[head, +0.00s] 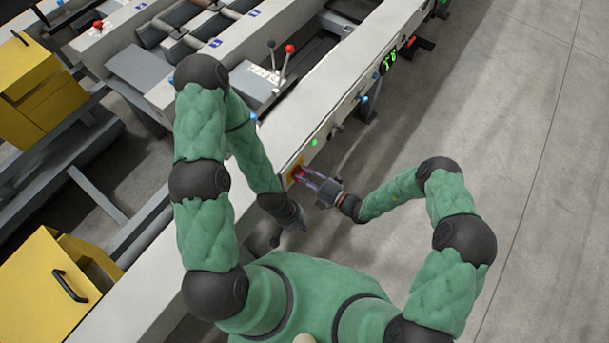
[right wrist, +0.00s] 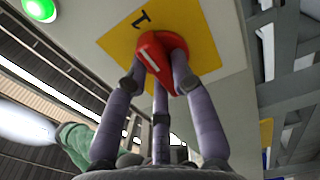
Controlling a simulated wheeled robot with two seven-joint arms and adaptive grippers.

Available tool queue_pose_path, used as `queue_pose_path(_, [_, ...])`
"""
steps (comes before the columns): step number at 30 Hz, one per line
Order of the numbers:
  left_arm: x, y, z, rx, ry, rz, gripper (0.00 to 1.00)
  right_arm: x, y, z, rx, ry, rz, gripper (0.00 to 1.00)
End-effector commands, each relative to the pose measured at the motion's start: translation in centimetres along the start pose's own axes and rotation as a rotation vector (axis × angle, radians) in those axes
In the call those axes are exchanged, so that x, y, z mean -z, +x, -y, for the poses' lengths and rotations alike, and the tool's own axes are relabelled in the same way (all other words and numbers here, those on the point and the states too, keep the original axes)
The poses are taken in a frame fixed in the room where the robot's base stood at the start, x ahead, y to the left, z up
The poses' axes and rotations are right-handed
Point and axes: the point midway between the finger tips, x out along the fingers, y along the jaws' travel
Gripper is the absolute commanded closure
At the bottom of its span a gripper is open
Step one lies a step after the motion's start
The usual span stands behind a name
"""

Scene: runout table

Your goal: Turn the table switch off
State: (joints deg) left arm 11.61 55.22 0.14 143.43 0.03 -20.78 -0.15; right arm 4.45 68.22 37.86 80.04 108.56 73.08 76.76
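The table switch is a red rotary knob (right wrist: 163,55) on a yellow plate (right wrist: 205,42) marked "1". The white line on the knob slants toward the "1" side of the plate. In the head view the yellow plate (head: 293,168) sits on the side of the long pale table beam. My right gripper (head: 305,175) reaches it from the right. In the right wrist view its purple fingers (right wrist: 160,82) stand on both sides of the knob and appear closed on it. My left gripper (head: 293,217) hangs just below, apart from the switch; its fingers are too small and dark to read.
A green light (head: 314,142) sits beside the switch and also shows in the right wrist view (right wrist: 40,8). A red-knobbed lever (head: 290,49) stands on the table. The floor (head: 520,130) at right is clear.

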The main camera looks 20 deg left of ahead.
Motion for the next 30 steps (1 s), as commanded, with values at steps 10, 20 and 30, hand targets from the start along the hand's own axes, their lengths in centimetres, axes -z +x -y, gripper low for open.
queue_pose_path(10, [0.0, -0.08, -0.03, 0.0, 0.0, 0.0, 1.0, 0.02, -0.01, 0.02, 0.001, -0.05, 0.0, 1.0])
queue_pose_path(20, [-0.01, -0.36, -0.13, 0.0, 0.0, 0.0, 1.0, 0.14, -0.02, 0.02, 0.001, -0.28, 0.0, 1.0])
queue_pose_path(30, [-0.02, -0.63, -0.22, 0.0, 0.0, 0.0, 1.0, 0.32, -0.03, 0.13, 0.002, -0.603, -0.001, 1.0])
